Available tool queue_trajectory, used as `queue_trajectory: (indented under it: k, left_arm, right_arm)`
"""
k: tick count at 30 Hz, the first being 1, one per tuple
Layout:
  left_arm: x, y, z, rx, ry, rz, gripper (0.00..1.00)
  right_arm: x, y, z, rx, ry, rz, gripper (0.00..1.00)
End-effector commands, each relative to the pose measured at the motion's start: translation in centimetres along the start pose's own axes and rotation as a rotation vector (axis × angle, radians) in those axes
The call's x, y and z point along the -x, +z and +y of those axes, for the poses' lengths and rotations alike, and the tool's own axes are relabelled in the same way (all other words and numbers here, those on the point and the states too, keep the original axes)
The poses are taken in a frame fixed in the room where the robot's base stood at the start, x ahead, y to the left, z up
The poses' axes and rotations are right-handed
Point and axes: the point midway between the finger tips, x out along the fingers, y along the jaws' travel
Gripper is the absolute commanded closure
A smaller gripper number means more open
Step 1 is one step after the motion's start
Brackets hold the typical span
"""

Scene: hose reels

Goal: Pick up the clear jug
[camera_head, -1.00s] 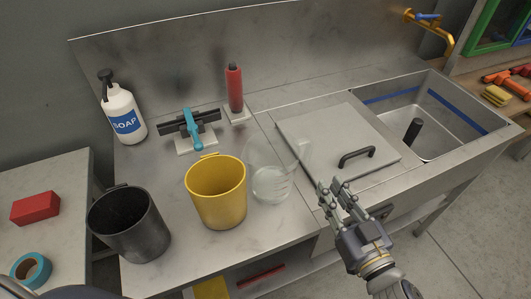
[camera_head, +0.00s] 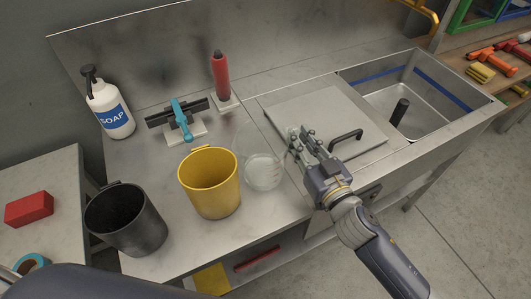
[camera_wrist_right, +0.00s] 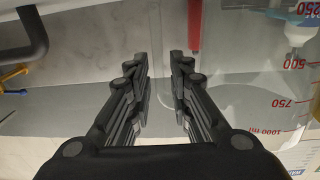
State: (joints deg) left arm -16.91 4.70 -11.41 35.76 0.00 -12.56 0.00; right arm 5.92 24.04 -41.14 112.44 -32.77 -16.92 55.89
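The clear jug (camera_head: 263,172) stands on the metal counter, right of the yellow jug (camera_head: 210,182). In the right wrist view the clear jug (camera_wrist_right: 270,105) fills the right side, with red volume marks. My right gripper (camera_head: 300,136) is at the jug's right side, where its handle is. In the right wrist view my right gripper (camera_wrist_right: 161,68) is open, with a narrow gap between the fingers. A clear upright edge shows near the fingertips; I cannot tell whether the handle lies between them. My left gripper is not in view.
A black jug (camera_head: 126,219) stands left of the yellow one. Behind are a soap bottle (camera_head: 110,108), a teal-handled tool (camera_head: 181,120) and a red bottle (camera_head: 220,78). A lid with a black handle (camera_head: 346,140) lies right, beside the open sink (camera_head: 385,98).

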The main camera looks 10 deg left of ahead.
Motion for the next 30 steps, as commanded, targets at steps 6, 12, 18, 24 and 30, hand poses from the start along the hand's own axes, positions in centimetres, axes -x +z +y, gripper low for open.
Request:
queue_trajectory:
  k: [6,12,18,24,30]
  left_arm:
    - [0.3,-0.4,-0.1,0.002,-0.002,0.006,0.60]
    - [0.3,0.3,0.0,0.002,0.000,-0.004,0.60]
    - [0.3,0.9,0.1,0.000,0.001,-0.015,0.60]
    - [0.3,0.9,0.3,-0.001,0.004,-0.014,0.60]
    - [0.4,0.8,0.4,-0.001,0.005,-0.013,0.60]
  right_arm:
    - [-1.6,0.1,-0.1,-0.001,-0.001,-0.001,0.81]
    - [-1.6,0.1,-0.1,-0.001,-0.001,-0.001,0.83]
    - [-1.6,0.1,-0.1,-0.001,0.000,-0.001,1.00]
    - [-1.6,0.0,-0.1,-0.003,-0.001,0.002,1.00]
    - [-1.6,-0.3,-0.1,-0.002,-0.002,0.002,1.00]
